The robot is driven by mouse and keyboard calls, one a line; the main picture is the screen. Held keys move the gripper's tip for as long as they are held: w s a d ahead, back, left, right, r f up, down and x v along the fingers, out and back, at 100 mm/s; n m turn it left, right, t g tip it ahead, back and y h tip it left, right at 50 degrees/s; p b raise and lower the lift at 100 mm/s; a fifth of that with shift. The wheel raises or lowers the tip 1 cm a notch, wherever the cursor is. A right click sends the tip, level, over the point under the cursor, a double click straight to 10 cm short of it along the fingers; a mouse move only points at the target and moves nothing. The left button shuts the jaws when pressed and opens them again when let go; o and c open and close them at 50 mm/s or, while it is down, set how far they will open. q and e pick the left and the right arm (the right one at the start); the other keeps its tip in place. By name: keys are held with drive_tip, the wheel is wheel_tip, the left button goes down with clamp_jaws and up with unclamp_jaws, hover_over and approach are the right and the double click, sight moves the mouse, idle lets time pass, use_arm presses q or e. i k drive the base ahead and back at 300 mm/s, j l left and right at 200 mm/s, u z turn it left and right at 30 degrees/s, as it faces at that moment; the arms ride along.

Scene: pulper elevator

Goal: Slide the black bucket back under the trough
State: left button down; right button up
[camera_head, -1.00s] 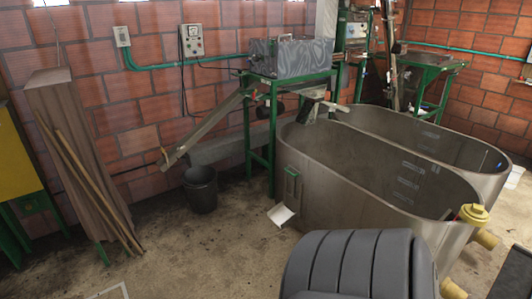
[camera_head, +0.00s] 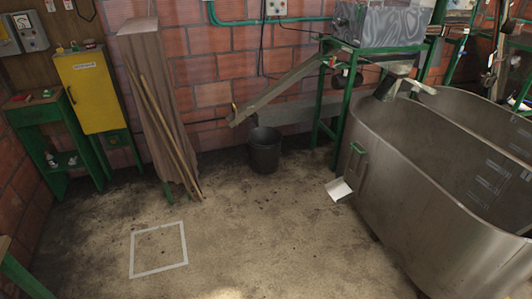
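The black bucket (camera_head: 265,150) stands upright on the floor near the brick wall, left of the green machine stand. The sloping metal trough (camera_head: 280,86) runs down to the left from the machine, and its lower end is above and slightly left of the bucket. The bucket looks close below the trough; the exact offset in depth is hard to tell. Neither of my grippers shows in the head view.
A white square outline (camera_head: 158,249) is marked on open floor. Wooden boards (camera_head: 160,90) and poles lean on the wall. A yellow cabinet (camera_head: 92,92) stands left. The middle floor is clear.

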sight(264, 143)
drive_tip(key=i+j+z, duration=0.1)
drive_tip(key=i+z, duration=0.35)
drive_tip(key=i, duration=1.1)
